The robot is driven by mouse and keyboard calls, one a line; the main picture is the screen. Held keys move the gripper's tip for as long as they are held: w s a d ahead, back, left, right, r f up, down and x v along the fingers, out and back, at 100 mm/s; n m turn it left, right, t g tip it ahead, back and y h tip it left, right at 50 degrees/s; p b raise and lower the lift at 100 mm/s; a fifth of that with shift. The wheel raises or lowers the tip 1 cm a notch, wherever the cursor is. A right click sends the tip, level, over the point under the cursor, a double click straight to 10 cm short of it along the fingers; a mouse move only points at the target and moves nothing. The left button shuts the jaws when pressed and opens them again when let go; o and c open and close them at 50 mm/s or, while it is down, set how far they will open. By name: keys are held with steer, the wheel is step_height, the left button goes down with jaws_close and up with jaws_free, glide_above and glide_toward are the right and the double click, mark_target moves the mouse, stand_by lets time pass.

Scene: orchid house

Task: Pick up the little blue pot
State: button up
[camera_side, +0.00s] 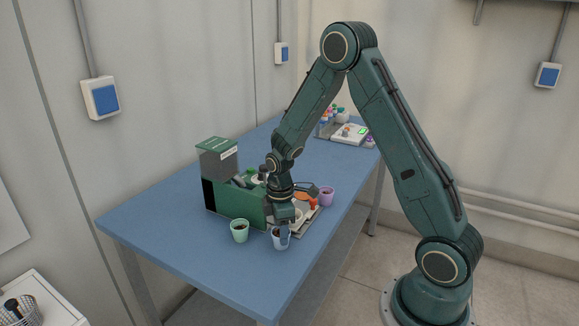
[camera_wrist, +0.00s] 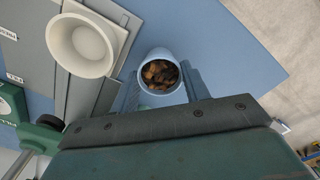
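The little blue pot (camera_side: 281,243) is pale blue with brown bark in it and appears to stand upright on the blue table near its front edge. My gripper (camera_side: 284,230) points down over it, with a finger partly covering it. In the wrist view, the pot (camera_wrist: 160,91) sits between the two fingers of my gripper (camera_wrist: 163,84), one on each side of it. The fingers are close to its wall. I cannot tell whether they touch it or stand slightly apart.
A mint green pot (camera_side: 239,231) stands just left of the blue pot, before a green caddy (camera_side: 230,200). A purple pot (camera_side: 326,196) stands behind, right. The table's (camera_side: 190,262) front left is clear.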

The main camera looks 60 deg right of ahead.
steer(key=shift+r, duration=0.15)
steer(key=shift+c, duration=0.4)
step_height(320, 180, up, 20)
stand_by(0.5)
stand_by(0.5)
steer(key=w+d+r, duration=0.2)
steer(key=d, duration=0.7)
step_height(320, 180, down, 16)
stand_by(0.6)
steer(key=shift+f, duration=2.1)
steer(key=shift+f, duration=0.1)
